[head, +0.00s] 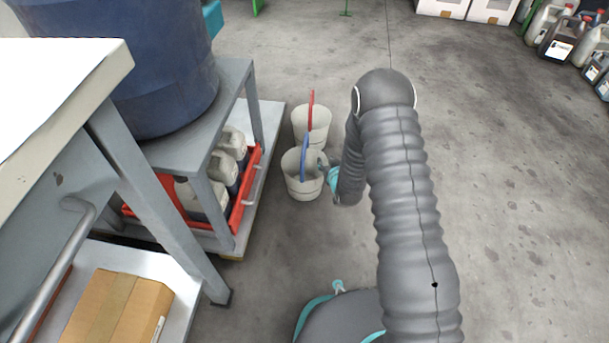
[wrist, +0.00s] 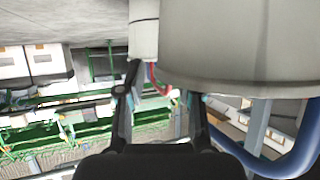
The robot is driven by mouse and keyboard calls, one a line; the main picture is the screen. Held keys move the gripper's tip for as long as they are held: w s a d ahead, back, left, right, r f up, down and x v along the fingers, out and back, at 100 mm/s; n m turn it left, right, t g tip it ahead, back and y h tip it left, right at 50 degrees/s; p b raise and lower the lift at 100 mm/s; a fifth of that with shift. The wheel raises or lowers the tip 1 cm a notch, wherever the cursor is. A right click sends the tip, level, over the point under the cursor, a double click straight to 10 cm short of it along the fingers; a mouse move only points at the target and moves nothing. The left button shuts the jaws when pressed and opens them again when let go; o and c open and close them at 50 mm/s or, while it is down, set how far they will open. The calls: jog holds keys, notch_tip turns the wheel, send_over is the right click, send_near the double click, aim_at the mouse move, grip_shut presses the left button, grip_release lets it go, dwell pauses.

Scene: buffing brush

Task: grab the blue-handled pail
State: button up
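The blue-handled pail (head: 303,180) is a white bucket standing upright on the floor, its blue handle (head: 305,158) raised. My gripper (head: 323,166) is at the pail's right rim in the head view; contact cannot be told there. In the wrist view, the pail (wrist: 240,45) fills the upper right, very close, and its blue handle (wrist: 285,163) curves at lower right, outside the fingers. My gripper (wrist: 160,88) is open there, with its two dark fingers apart and nothing clearly held between them.
A white pail with a red handle (head: 312,122) stands just behind the blue-handled one. To the left is a grey cart (head: 225,160) with jugs in a red tray (head: 240,215) and a large blue barrel (head: 150,60).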

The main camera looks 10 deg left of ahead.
jog(key=shift+w+a+f, duration=0.2)
jog(key=shift+w, duration=0.3)
grip_shut()
